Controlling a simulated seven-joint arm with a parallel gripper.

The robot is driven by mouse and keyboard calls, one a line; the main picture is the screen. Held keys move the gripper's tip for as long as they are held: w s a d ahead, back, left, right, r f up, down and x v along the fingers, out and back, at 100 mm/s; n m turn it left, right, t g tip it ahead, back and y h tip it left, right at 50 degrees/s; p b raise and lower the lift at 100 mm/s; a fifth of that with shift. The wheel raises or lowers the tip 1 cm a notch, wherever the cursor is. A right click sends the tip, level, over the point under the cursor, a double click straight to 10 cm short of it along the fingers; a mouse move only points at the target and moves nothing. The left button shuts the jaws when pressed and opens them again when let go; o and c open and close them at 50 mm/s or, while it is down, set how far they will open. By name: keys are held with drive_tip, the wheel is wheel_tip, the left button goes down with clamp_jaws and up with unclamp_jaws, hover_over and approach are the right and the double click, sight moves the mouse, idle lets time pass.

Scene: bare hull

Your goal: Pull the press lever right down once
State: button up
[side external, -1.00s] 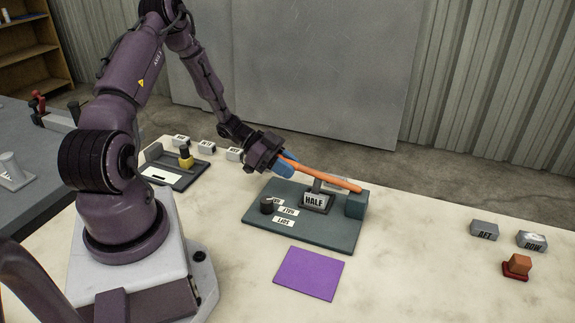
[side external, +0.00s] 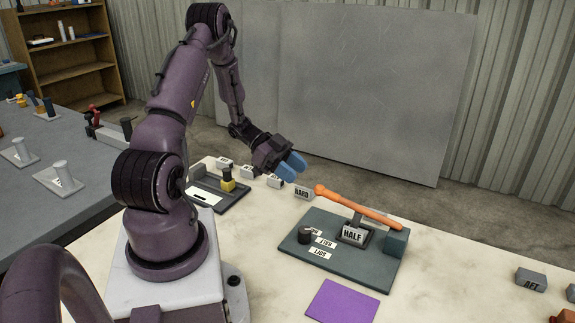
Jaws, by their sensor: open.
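The press stands on a dark green base plate (side external: 302,262) on the pale table. Its orange lever (side external: 355,207) slopes from a rounded knob at upper left down to a green block (side external: 396,243) at the right. My gripper (side external: 293,167), with blue fingers, is open and empty. It is up and left of the knob, with a visible gap between them.
A purple mat (side external: 342,300) lies in front of the press. A dark tray with a yellow-based knob (side external: 227,181) and several small labelled blocks, one reading HARD (side external: 302,192), stand to the left. A block marked AFT (side external: 531,280) is at the right.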

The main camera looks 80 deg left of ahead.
drive_tip(key=shift+v, duration=1)
drive_tip(key=shift+w+d, duration=0.2)
drive_tip(key=shift+w, duration=0.05)
drive_tip(key=c, duration=0.5)
drive_tip(key=w+d, duration=0.1)
drive_tip(key=w+d+r+m+g, duration=0.1)
drive_tip(key=w+d+m+h, duration=0.1)
drive_tip(key=shift+w+r+g, duration=0.25)
drive_tip(key=shift+r+g, duration=0.05)
drive_tip(key=shift+r, duration=0.1)
clamp_jaws()
drive_tip(key=w+d+r+m+g+y, duration=0.15)
drive_tip(key=w+d+r+g, duration=0.25)
drive_tip(key=d+g, duration=0.4)
wheel_tip(320, 180, up, 5)
drive_tip(key=n+y, duration=1)
drive_tip(key=n, duration=1.2)
hover_over(330, 192)
drive_tip(key=w+d, duration=0.2)
drive_tip(key=shift+m+g, duration=0.25)
drive_tip(key=shift+g, duration=0.05)
drive_tip(key=f, duration=0.4)
drive_tip(key=s+a+f, duration=0.1)
drive_tip(key=f, duration=0.7)
drive_tip(key=shift+s+a+f, duration=0.3)
drive_tip(key=shift+s+f, duration=0.05)
drive_tip(key=shift+s, duration=0.05)
